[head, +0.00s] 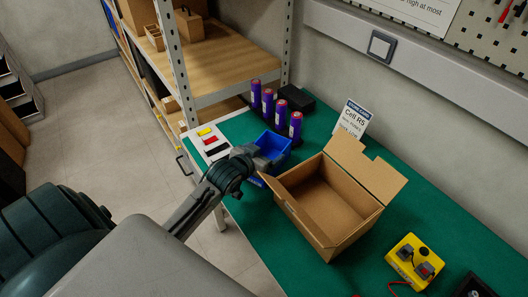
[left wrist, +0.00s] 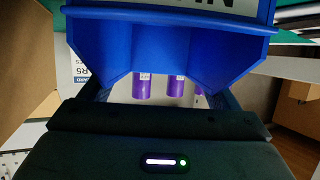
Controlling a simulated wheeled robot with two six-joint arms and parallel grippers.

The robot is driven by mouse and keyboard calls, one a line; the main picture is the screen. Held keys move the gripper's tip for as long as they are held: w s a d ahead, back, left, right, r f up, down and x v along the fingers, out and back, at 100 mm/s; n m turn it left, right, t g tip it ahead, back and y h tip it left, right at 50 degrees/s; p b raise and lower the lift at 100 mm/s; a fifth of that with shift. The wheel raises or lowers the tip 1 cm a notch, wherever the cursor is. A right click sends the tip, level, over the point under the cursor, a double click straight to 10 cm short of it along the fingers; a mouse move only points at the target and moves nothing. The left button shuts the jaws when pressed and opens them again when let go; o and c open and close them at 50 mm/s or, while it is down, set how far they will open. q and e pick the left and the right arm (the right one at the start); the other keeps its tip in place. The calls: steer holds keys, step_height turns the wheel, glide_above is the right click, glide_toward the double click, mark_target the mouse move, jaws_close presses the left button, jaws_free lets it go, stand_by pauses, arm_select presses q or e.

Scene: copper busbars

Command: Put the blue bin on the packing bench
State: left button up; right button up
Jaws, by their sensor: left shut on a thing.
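The blue bin (head: 277,143) is at the far left end of the green-topped packing bench (head: 256,220), just in front of several purple cylinders. My left gripper (head: 256,160) is shut on the near side of the bin. In the left wrist view the bin (left wrist: 170,45) fills the upper middle, with a white label partly cut off at the top. Whether the bin's base touches the bench is hidden by my gripper and arm. My right gripper is in neither view.
An open cardboard box (head: 325,200) stands right of the bin. Purple cylinders (head: 267,104), a black case (head: 297,98) and a sign card (head: 352,119) are behind. A yellow control box (head: 414,262) is at the right. A shelf rack (head: 215,60) stands beyond the bench.

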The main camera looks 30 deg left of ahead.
arm_select(q)
steer(key=o, duration=0.9)
steer(key=shift+f, duration=0.1)
steer(key=v, duration=1.2)
steer(key=shift+r, duration=0.2)
